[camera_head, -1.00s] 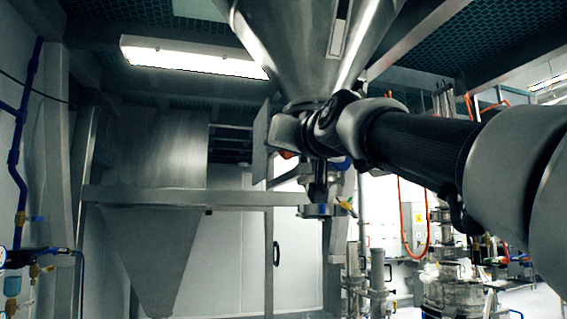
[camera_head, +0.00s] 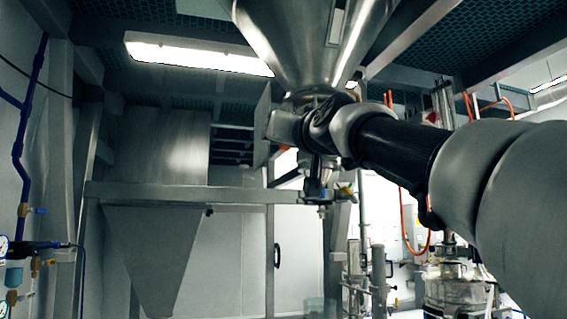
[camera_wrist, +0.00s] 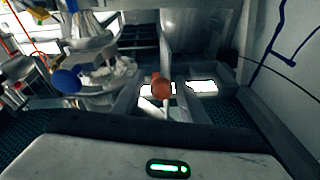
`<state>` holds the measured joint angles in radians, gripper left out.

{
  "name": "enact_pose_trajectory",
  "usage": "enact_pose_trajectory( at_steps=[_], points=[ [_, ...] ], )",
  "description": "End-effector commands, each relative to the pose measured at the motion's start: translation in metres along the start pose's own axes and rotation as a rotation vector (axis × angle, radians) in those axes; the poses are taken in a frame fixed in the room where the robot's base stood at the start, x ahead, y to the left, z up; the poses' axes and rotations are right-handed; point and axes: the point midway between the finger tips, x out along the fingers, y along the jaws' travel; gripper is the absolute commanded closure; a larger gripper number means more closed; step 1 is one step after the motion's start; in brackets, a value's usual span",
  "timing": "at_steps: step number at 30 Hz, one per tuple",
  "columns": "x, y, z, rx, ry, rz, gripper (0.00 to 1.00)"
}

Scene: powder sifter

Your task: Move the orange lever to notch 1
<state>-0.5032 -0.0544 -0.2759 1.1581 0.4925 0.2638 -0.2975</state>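The orange lever shows in the wrist view as a round orange knob (camera_wrist: 162,87) on a pale stem, near the middle of the picture, just beyond my gripper's body. In the head view only a small orange-red patch (camera_head: 284,149) shows beneath my gripper (camera_head: 283,126); the rest is hidden behind it. My gripper is beside the neck below the steel hopper (camera_head: 300,45). Its fingers cannot be made out in either view, and I cannot tell whether it touches the knob. The notches cannot be made out.
A blue knob (camera_wrist: 66,80) is left of the orange one in the wrist view. A flat steel plate (camera_head: 262,125) stands close left of my gripper. A horizontal steel beam (camera_head: 180,194) runs below it. Pipes and an orange hose (camera_head: 404,225) are at the right.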

Motion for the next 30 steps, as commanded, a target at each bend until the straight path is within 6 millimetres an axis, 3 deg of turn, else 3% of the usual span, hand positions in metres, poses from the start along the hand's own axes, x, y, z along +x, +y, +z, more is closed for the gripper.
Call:
enact_pose_trajectory(
  at_steps=[8, 24, 30],
  points=[
    [-0.011, 0.001, -0.001, 0.001, 0.002, 0.000, 0.61],
    [-0.133, 0.001, 0.000, 0.000, 0.004, 0.001, 0.61],
    [-0.164, 0.000, 0.000, 0.001, 0.002, 0.000, 0.61]
  ],
)
